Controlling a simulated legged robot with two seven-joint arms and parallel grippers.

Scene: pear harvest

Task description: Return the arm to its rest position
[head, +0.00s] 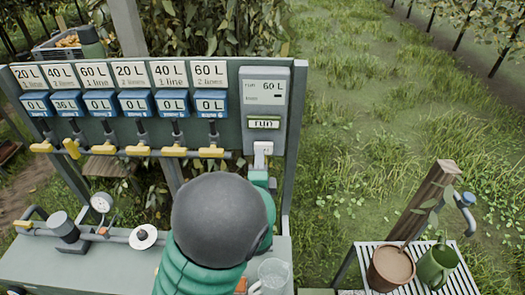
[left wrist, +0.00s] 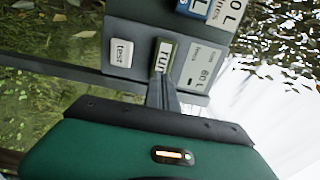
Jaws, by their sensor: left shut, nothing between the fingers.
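My left arm comes up from the bottom of the head view; its large grey joint hides part of the bench. My left gripper (head: 262,163) is just below the control box (head: 282,100), partly hidden by the arm. In the left wrist view its fingers (left wrist: 162,93) are together and empty, in front of the box beside the run button (left wrist: 165,55). The test button (left wrist: 122,52) shows to the left there. I cannot tell whether the fingertips touch the box. The run button also shows in the head view (head: 264,123).
A panel (head: 225,135) carries several blue meters and yellow valves (head: 140,150). A gauge (head: 102,202) and pipework stand on the bench (head: 100,265). A clear jug (head: 272,273) stands close to my arm. A slatted table (head: 350,265) at right holds a brown pot (head: 390,270) and green watering can (head: 436,265).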

